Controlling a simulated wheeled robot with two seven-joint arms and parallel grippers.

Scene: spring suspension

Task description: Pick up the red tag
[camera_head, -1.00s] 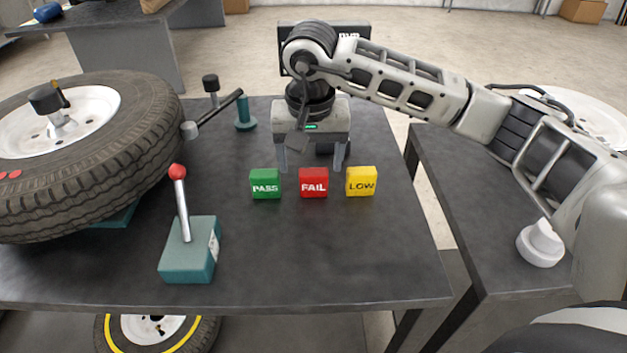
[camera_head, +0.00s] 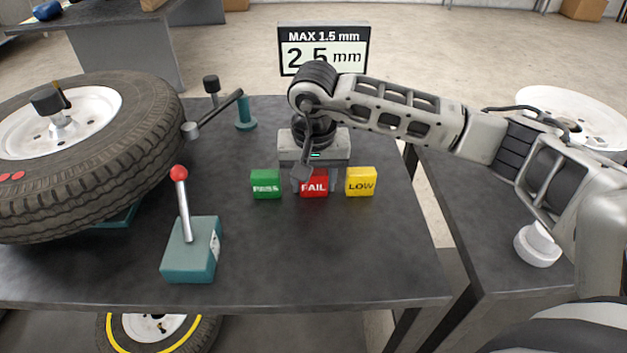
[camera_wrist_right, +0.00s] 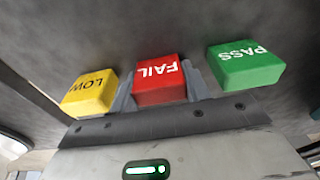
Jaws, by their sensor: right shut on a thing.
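The red tag (camera_head: 313,186), marked FAIL, stands on the dark table between two other tags. My right gripper (camera_head: 315,183) has come down over it from behind, with one finger on each side. In the right wrist view the red tag (camera_wrist_right: 159,80) sits between the two grey fingers (camera_wrist_right: 160,90), and the gripper is shut on it. The tag appears to be at table level; I cannot tell whether it is lifted. My left gripper is not in view.
A green PASS tag (camera_head: 265,185) and a yellow LOW tag (camera_head: 360,182) stand close on either side. A teal box with a red-knobbed lever (camera_head: 190,250) and a large tire (camera_head: 130,180) are left. A display (camera_head: 323,50) reads 2.5 mm. The front right of the table is clear.

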